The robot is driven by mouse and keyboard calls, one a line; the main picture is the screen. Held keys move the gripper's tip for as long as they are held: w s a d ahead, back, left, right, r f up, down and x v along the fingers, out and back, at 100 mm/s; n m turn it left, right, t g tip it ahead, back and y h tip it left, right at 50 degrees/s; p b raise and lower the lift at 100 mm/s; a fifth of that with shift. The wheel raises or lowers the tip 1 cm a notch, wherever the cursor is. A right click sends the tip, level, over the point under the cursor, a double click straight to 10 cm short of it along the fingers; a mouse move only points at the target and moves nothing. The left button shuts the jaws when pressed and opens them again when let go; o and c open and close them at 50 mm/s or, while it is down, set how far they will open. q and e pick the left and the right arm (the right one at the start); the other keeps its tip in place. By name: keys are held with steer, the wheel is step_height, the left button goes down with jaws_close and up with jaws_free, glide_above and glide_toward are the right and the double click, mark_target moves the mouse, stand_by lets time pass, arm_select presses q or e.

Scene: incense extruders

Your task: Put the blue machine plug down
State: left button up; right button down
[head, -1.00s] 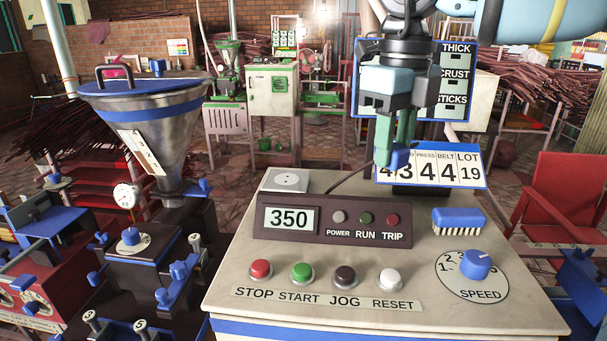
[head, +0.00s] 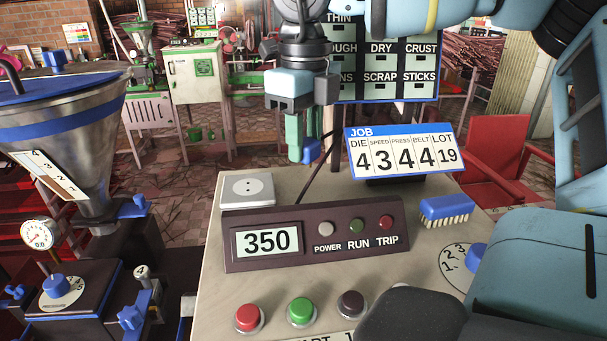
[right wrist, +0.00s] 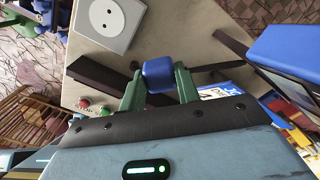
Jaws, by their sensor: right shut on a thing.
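The blue machine plug (head: 313,150) is held between the green fingers of my right gripper (head: 303,143), which hangs over the back edge of the control desk. In the right wrist view the plug (right wrist: 159,74) sits between the two fingertips (right wrist: 159,88). A dark cord runs from near the plug down toward the desk. The white socket (head: 247,189) lies on the desk's back left corner, to the left of and below the plug, and they are apart. The socket also shows in the right wrist view (right wrist: 112,20). My left gripper is not in view.
The desk (head: 215,285) carries a dark display panel (head: 310,235) reading 350, several push buttons, a blue brush (head: 446,210) and a job sign (head: 405,153). A metal hopper (head: 70,130) stands at left. A red chair (head: 497,150) stands at right.

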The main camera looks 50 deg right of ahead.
mark_target(304, 197)
steer(key=shift+w+f, duration=0.1)
steer(key=shift+f, duration=3)
steer(key=shift+f, duration=0.4)
steer(key=shift+f+b, duration=0.2)
steer(key=shift+b, duration=0.2)
steer(key=c, duration=1)
jaws_free()
steer(key=shift+r, duration=0.1)
steer(key=shift+r, duration=0.1)
